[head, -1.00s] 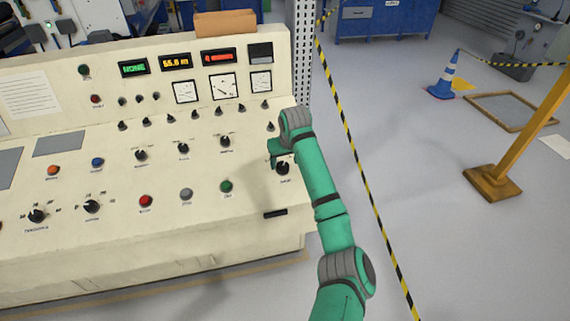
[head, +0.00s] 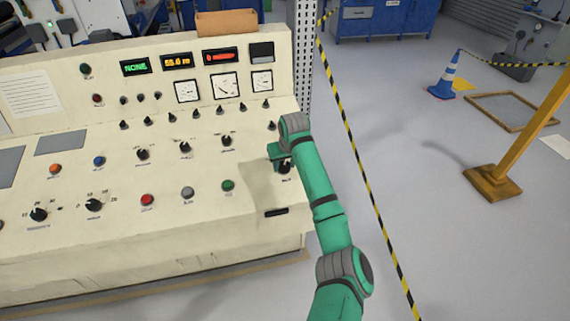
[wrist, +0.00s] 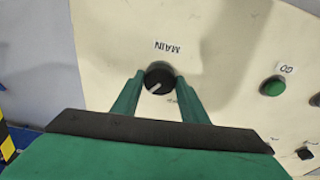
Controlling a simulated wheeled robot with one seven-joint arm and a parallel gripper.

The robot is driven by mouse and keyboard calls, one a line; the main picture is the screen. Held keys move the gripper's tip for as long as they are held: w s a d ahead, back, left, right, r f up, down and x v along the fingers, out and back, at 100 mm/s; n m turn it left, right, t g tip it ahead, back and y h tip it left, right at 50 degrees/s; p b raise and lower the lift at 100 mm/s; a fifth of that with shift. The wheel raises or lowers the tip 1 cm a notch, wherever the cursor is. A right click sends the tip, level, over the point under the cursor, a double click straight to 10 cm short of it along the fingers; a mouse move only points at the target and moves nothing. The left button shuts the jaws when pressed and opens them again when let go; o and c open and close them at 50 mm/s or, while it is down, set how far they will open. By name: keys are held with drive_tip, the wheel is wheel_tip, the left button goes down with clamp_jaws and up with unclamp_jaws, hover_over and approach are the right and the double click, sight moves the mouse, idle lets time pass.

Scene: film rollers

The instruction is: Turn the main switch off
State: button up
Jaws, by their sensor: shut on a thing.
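The main switch (wrist: 158,78) is a black rotary knob with a pale pointer line, on the cream panel, with a "MAIN" label (wrist: 167,47) beside it. In the wrist view the label is upside down and the pointer slants. My gripper (wrist: 158,92) has its two green fingers on either side of the knob and is shut on it. In the head view the knob (head: 285,168) shows at the right end of the console (head: 240,240), partly hidden by my gripper (head: 279,157).
A green "GO" button (wrist: 273,87) lies near the knob, to the right in the wrist view. Other knobs, red, grey and orange buttons, gauges and displays fill the console. Black-yellow tape (head: 362,190) runs along the floor right of it; an orange post (head: 525,130) stands farther right.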

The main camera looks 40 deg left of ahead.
drive_tip(key=shift+a+n, duration=0.15)
drive_tip(key=shift+n, duration=0.35)
drive_tip(key=n, duration=0.3)
drive_tip(key=n+g, duration=0.1)
drive_tip(key=n, duration=0.2)
drive_tip(key=shift+w+r+y, duration=0.15)
drive_tip(key=shift+y, duration=0.15)
drive_tip(key=n+g, duration=0.1)
drive_tip(key=n, duration=0.5)
drive_tip(key=shift+n, duration=0.4)
drive_tip(key=o, duration=1)
drive_tip(key=shift+o, duration=0.2)
drive_tip(key=v, duration=1)
drive_tip(key=shift+r, duration=0.4)
drive_tip(key=shift+w, duration=0.1)
